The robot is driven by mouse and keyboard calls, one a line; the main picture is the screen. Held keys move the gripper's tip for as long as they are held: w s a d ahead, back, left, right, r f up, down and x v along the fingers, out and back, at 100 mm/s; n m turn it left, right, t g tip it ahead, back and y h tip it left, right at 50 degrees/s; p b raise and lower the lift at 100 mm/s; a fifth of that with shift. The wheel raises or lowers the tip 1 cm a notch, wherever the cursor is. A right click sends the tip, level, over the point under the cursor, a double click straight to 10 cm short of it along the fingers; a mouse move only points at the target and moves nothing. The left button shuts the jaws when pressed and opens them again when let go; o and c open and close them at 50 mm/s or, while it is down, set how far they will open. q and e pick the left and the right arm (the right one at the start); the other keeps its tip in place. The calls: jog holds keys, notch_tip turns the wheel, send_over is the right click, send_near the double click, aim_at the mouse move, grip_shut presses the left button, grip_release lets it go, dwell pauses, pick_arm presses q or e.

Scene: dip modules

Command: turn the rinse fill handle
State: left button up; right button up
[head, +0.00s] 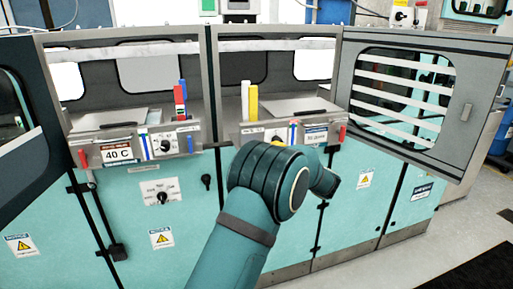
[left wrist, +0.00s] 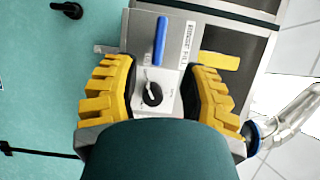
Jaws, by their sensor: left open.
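In the left wrist view, my left gripper (left wrist: 160,69) is open, its yellow fingers on either side of a pale panel. A blue handle (left wrist: 160,40) stands on this panel, beyond a black knob (left wrist: 152,94) that lies between the fingers. A label (left wrist: 188,45) beside the blue handle seems to end in "FILL". No contact with the handle is visible. The blue handle (head: 292,133) shows just above the wrist. My right gripper is not in view.
A yellow handle (head: 253,103) and a white one (head: 245,98) stand left of the panel, a red handle (head: 342,133) to its right. The left module (head: 110,155) has its own knob and handles. A slatted door (head: 408,95) stands open at right.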

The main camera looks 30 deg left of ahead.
pick_arm(q)
jog(key=x, duration=0.9)
jog(key=shift+d+f, duration=0.1)
jog(key=shift+o, duration=0.2)
grip_shut()
